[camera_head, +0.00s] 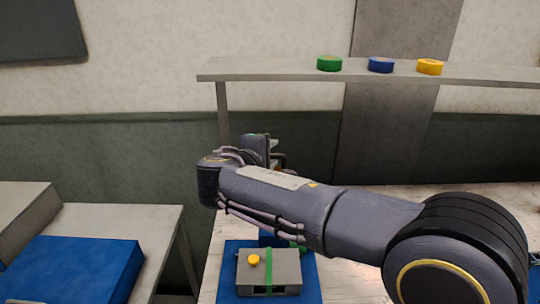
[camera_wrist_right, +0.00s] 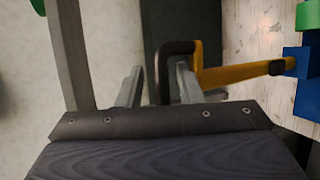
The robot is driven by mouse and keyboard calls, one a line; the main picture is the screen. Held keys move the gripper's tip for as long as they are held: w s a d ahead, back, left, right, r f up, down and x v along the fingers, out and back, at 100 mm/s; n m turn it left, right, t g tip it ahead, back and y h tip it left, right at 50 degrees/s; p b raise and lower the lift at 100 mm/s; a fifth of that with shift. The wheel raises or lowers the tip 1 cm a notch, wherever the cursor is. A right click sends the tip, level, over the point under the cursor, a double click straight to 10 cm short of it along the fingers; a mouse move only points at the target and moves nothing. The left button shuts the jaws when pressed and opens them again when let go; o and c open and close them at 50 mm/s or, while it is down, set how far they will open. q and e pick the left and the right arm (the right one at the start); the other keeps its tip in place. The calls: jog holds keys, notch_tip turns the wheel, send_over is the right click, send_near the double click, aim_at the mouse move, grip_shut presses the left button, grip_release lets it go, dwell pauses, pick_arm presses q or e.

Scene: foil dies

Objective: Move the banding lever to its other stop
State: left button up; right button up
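The banding lever is a yellow arm (camera_wrist_right: 240,72) in the right wrist view. It runs from a blue mount (camera_wrist_right: 300,62) at the right edge to a black bent handle (camera_wrist_right: 164,72). My right gripper (camera_wrist_right: 157,84) has its two fingers apart, with the black handle showing between them; I cannot tell whether either finger touches it. In the head view my right gripper (camera_head: 272,150) is partly hidden behind its own wrist, and my right forearm covers most of the lever. My left gripper is not in view.
A grey block (camera_head: 285,262) with a green band and yellow knob sits on a blue mat (camera_head: 228,278). Green (camera_head: 329,63), blue (camera_head: 381,64) and yellow (camera_head: 430,66) discs stand on a raised shelf (camera_head: 280,70). A side table (camera_head: 150,215) at left holds a blue panel (camera_head: 80,265).

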jog(key=shift+s, duration=0.1)
jog(key=shift+s+a, duration=0.1)
jog(key=shift+s, duration=0.1)
jog(key=b+v, duration=0.2)
jog(key=v, duration=0.5)
jog(key=shift+s, duration=0.2)
jog(key=shift+r, duration=0.1)
